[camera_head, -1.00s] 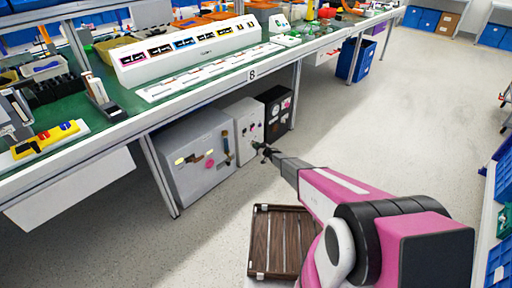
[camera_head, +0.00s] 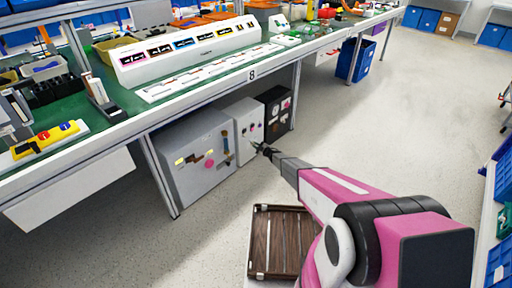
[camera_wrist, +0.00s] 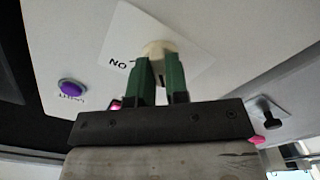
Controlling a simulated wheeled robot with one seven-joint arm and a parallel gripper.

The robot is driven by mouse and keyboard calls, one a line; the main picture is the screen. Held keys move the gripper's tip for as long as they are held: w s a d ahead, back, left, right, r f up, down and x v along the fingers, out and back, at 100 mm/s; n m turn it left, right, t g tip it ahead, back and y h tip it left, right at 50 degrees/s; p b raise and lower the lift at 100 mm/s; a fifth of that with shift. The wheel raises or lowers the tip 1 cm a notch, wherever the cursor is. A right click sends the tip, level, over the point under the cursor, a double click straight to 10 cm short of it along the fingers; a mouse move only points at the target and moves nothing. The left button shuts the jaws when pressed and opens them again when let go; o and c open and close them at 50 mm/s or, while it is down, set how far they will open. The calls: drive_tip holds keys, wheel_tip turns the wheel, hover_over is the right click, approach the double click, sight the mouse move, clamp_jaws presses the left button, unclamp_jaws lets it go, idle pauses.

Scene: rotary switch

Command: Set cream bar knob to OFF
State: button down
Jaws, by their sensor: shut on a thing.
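The cream bar knob (camera_wrist: 158,48) sits on a white label plate (camera_wrist: 190,28) on a pale panel in the wrist view. Lettering beside it shows upside down and seems to read ON; no OFF marking can be made out. My gripper (camera_wrist: 159,70) has its green fingers shut on the knob, one on each side. Part of the knob is hidden by the fingers. In the head view my gripper (camera_head: 260,148) is at the front of the white box (camera_head: 245,122) under the bench. The knob is too small to make out there.
A purple button (camera_wrist: 72,88) lies left of the knob in the wrist view, and a black switch (camera_wrist: 268,112) to the right. In the head view, a grey box (camera_head: 205,185) and a black box (camera_head: 274,118) flank the white one. A brown crate (camera_head: 258,272) stands nearer.

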drive_tip(key=shift+n, duration=0.3)
drive_tip(key=c, duration=1.1)
unclamp_jaws()
drive_tip(key=shift+s+d, duration=0.1)
drive_tip(key=v, duration=1)
drive_tip(key=shift+s+d, duration=0.2)
